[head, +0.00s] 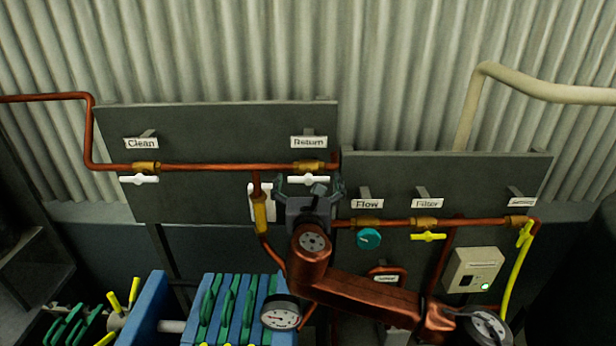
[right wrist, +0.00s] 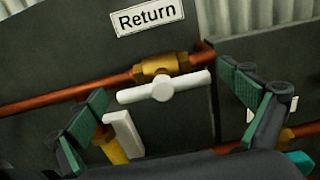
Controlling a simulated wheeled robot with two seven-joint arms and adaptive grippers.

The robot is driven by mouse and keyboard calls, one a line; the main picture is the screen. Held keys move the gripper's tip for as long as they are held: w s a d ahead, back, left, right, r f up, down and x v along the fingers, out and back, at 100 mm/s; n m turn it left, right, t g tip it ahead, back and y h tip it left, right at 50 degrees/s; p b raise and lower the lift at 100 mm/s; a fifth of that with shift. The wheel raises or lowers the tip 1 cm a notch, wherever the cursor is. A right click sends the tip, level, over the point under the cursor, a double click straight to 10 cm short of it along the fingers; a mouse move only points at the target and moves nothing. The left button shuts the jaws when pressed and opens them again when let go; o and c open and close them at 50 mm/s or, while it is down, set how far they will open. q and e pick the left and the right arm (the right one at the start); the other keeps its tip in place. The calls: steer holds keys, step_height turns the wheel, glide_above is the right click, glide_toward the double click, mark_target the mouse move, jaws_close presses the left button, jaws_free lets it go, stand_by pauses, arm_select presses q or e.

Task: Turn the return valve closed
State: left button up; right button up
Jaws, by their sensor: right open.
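The return valve is a brass body (head: 309,167) on the copper pipe under the "Return" label (head: 309,142). Its white bar handle (head: 306,180) lies roughly along the pipe. The right wrist view shows the brass body (right wrist: 158,68) and the white handle (right wrist: 165,88) with its round hub. My right gripper (head: 310,189) is open in front of and just below the valve. In the right wrist view its green-padded fingers (right wrist: 168,88) stand apart on either side of the handle, with gaps to its ends. Nothing is held. My left gripper is not in view.
Just left, a white upright handle (right wrist: 123,135) sits on a vertical pipe's brass valve (head: 260,213), close to a finger. The Clean valve (head: 145,168) is far left. The Flow knob (head: 369,238) and yellow Filter handle (head: 428,237) are right. A gauge (head: 281,314) sits below.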

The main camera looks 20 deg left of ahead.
steer(key=shift+w+a, duration=0.1)
steer(key=shift+w, duration=0.35)
steer(key=shift+c, duration=0.3)
steer(key=c, duration=1.1)
